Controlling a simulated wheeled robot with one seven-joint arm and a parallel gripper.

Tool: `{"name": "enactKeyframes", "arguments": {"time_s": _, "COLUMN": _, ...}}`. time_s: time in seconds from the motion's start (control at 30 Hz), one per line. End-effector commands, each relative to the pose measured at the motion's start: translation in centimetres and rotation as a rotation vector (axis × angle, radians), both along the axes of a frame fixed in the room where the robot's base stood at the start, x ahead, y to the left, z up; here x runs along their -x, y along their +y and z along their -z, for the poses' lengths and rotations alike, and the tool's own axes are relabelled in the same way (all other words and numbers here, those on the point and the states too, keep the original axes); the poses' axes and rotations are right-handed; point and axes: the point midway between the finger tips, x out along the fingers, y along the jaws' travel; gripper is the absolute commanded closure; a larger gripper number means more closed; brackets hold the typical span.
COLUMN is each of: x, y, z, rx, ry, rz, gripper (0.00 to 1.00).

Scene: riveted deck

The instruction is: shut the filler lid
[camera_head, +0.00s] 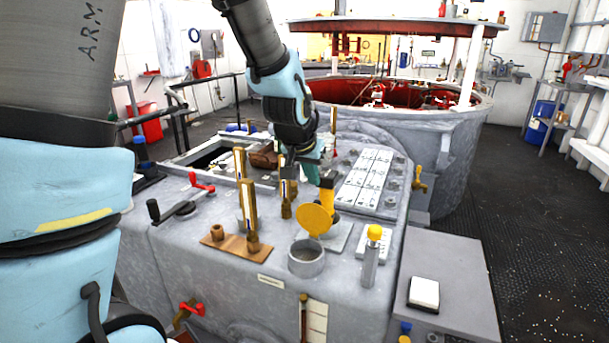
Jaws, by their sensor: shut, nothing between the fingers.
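The filler lid (313,219) is a round yellow disc standing tilted up at the back edge of the filler neck, so the lid is open. The filler neck (306,260) is a short grey open cylinder on top of the grey machine housing (210,270). My gripper (326,180) is shut and empty, pointing down just behind and above the lid, close to a yellow and black upright part (327,200). Whether the fingers touch that part or the lid cannot be told from this view.
A yellow-knobbed post (369,262) stands right of the neck. Tall brass fittings (249,215) and a red-handled lever (200,182) stand to the left. A white button panel (365,182) lies behind right. A large round tank (440,140) is further back.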

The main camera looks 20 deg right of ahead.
Motion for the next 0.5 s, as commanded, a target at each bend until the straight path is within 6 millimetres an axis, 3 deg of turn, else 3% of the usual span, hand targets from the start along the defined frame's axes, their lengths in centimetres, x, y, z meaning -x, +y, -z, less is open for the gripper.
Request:
{"name": "enactKeyframes", "arguments": {"time_s": 0.3, "x": -1.9, "y": -1.8, "z": 4.5, "rx": -0.004, "ry": 0.004, "rz": 0.0, "gripper": 1.0}}
{"name": "enactKeyframes", "arguments": {"time_s": 0.5, "x": -2.7, "y": -2.5, "z": 6.1, "rx": -0.002, "ry": 0.002, "rz": -0.001, "gripper": 1.0}}
